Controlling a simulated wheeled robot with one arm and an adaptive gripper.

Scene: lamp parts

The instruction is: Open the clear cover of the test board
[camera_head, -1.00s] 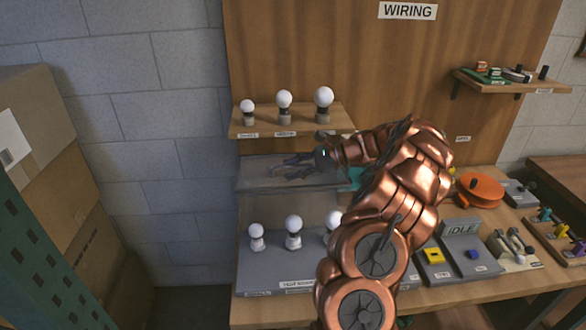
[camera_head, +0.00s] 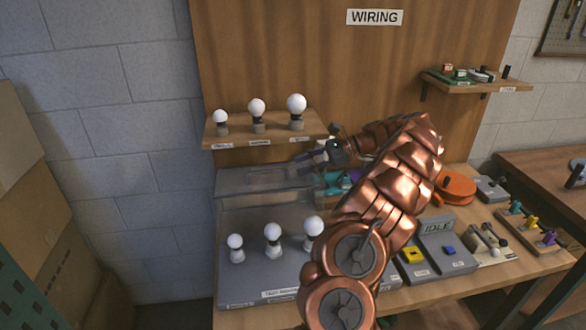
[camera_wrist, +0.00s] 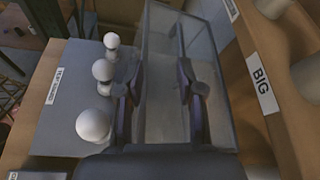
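The test board (camera_head: 258,267) is a grey panel on the bench with white bulbs standing on it. Its clear cover (camera_head: 250,181) is swung back behind the bulbs, below the bulb shelf, and the bulbs stand uncovered. The wrist view also shows the clear cover (camera_wrist: 180,35), a see-through box beside the bulbs. My gripper (camera_head: 312,156) is just under the shelf, near the cover's right end. In the wrist view my gripper (camera_wrist: 160,88) has its two dark fingers apart with nothing held between them. I cannot tell whether a finger touches the cover. My arm hides the board's right part.
A wooden shelf (camera_head: 268,136) with several bulbs sits close above my gripper. A console marked IDLE (camera_head: 437,250) with yellow and blue buttons, an orange round object (camera_head: 455,189) and levers (camera_head: 487,240) stand to the right. Boxes (camera_head: 30,200) stand at the left.

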